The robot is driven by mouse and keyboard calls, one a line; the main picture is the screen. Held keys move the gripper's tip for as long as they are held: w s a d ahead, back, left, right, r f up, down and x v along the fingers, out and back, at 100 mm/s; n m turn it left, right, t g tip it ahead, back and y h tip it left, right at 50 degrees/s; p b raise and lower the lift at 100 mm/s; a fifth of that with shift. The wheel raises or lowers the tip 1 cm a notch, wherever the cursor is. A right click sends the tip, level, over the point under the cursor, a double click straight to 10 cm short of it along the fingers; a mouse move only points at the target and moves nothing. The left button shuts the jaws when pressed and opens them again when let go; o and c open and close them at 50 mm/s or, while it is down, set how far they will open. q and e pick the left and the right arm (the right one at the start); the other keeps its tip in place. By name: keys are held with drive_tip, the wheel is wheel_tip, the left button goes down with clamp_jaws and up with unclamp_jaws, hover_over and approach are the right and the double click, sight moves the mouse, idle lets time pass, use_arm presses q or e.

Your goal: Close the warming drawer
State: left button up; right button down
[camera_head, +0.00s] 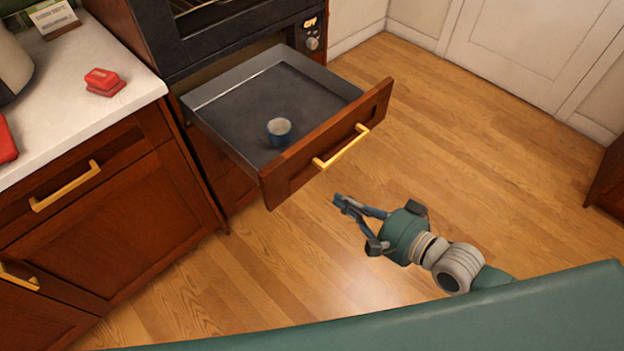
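The warming drawer (233,150) is pulled out below the oven, with a dark grey metal inside and a reddish-brown wooden front (315,158). Its front carries a brass bar handle (342,147). A small blue cup (279,130) with a pale top stands inside the drawer, toward the front. My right gripper (341,202) is in front of the drawer, lower in the picture than the handle and apart from it. My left gripper is not in view.
The oven (215,40) stands above the drawer, with a knob (312,43) at its right. Left is a white counter (60,125) holding a red object (104,81) and a small sign (54,19). Wooden floor (470,170) is clear to the right.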

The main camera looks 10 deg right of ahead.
sight(303, 175)
drive_tip(key=x, duration=0.6)
drive_tip(key=r+x, duration=0.1)
drive_tip(key=x, duration=0.2)
drive_tip(key=shift+w+a, duration=0.1)
drive_tip(key=shift+w, duration=0.05)
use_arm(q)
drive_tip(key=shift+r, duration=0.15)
use_arm(e)
drive_tip(key=shift+w+a+f, duration=0.1)
drive_tip(key=shift+w+a, duration=0.15)
drive_tip(key=shift+w, duration=0.1)
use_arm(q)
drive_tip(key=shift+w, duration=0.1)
